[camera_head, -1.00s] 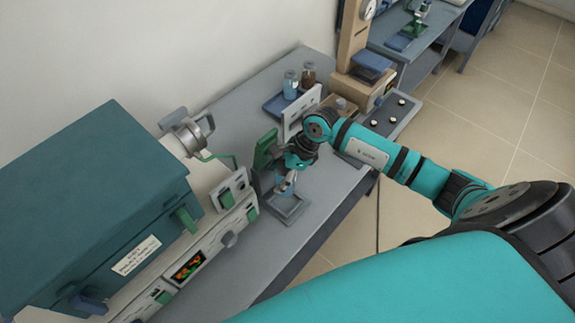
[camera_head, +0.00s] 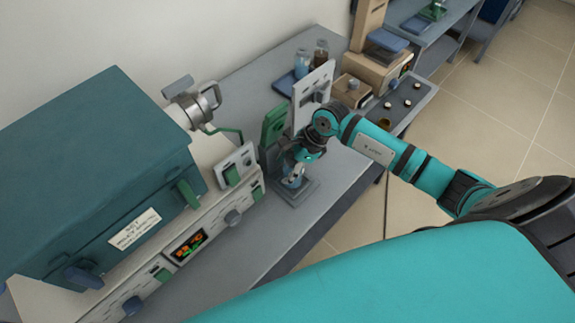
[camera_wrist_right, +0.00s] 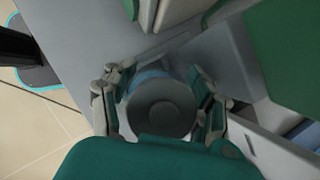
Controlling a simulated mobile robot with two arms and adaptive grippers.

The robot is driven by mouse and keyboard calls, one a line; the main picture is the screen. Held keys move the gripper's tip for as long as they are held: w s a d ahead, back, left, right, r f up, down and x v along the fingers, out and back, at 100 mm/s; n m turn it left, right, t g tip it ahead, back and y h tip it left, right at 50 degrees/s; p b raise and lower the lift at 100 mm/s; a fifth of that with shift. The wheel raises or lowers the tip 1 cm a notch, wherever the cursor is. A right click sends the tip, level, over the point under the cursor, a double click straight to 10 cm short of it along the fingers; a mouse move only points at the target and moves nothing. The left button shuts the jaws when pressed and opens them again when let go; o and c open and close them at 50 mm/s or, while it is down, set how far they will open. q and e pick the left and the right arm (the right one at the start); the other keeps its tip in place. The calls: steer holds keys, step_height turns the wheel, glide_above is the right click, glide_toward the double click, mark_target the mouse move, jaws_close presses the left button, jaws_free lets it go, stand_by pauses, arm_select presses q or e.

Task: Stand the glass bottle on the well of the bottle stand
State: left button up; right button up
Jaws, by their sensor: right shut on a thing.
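The glass bottle, with a dark grey round cap and bluish body, is between the fingers of my right gripper (camera_head: 300,163). In the head view a small pale part of the bottle (camera_head: 294,181) shows below the fingers. In the right wrist view the cap (camera_wrist_right: 160,107) faces the camera, with the gripper fingers closed in on both sides. The grey square bottle stand (camera_head: 309,193) is on the bench right under the bottle. The bottle's base overlaps the stand in the picture; I cannot tell whether it touches the well. My left gripper is out of view.
The teal furnace (camera_head: 105,160) and its control panel (camera_head: 190,245) stand to the left. A green and grey upright fixture (camera_head: 274,124) is close behind the gripper. A blue tray (camera_head: 284,84) with two bottles is at the back. The bench front is clear.

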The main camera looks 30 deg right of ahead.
steer(key=shift+f, duration=0.35)
steer(key=o, duration=1.7)
steer(key=v, duration=1.2)
